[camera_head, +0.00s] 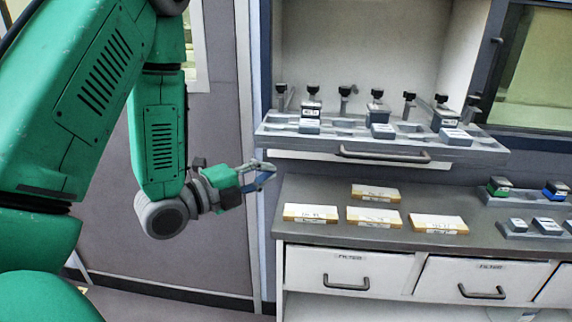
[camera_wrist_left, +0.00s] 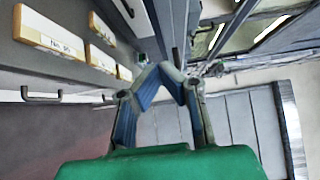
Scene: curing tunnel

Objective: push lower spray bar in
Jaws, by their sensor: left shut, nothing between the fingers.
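A grey pull-out bar (camera_head: 470,150) with a dark front handle (camera_head: 390,157) sticks out of the upper cabinet bay. It carries small blocks, with several black-topped nozzles behind them. It is the only bar-like part I see, and I cannot tell whether it is the lower spray bar. My left gripper (camera_head: 270,171) is shut and empty, left of the bar's left end and a little lower. It looks apart from the bar, though the depth is hard to judge. In the left wrist view its fingers (camera_wrist_left: 172,72) meet at the tips. My right gripper is not in view.
Below the bar is a dark counter (camera_head: 330,243) with several labelled filter boxes (camera_head: 374,216). Drawers (camera_head: 350,272) with handles are under its front edge. A grey holder (camera_head: 530,198) with small blocks stands at the right. A cabinet post (camera_head: 252,120) rises close to my gripper.

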